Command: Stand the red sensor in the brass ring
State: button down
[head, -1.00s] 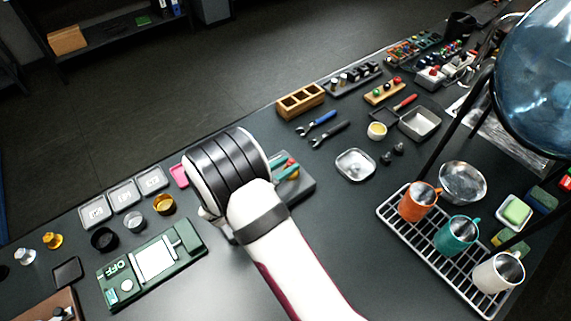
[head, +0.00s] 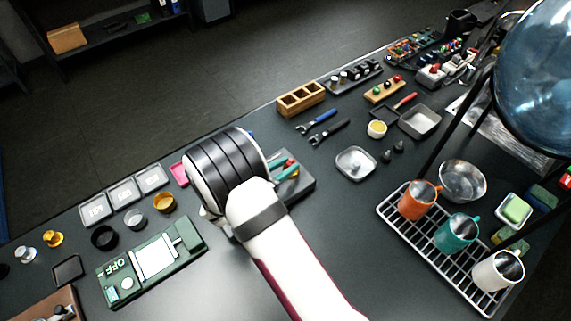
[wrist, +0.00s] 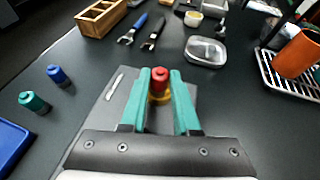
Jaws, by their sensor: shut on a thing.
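The red sensor (wrist: 160,75) is upright between the teal fingers of my gripper (wrist: 160,88), which are shut on it. A brass-coloured ring (wrist: 160,98) shows around or just under its foot. I cannot tell whether the sensor is seated in it or held over it. Both are over a grey plate (wrist: 108,108). In the head view my arm hides most of this spot; a bit of the grey plate (head: 303,188) shows past it.
A blue sensor (wrist: 58,75) and a green sensor (wrist: 34,102) stand left of the plate. A wooden box (wrist: 100,17), wrenches (wrist: 131,30) and a metal dish (wrist: 205,51) lie beyond. Mugs stand on a rack (head: 395,222) at right. A green device (head: 187,237) lies at left.

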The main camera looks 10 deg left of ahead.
jog(key=shift+c, duration=0.8)
grip_release()
notch_tip(320, 180, up, 8)
dwell(0.3)
jog(key=shift+r, duration=0.1)
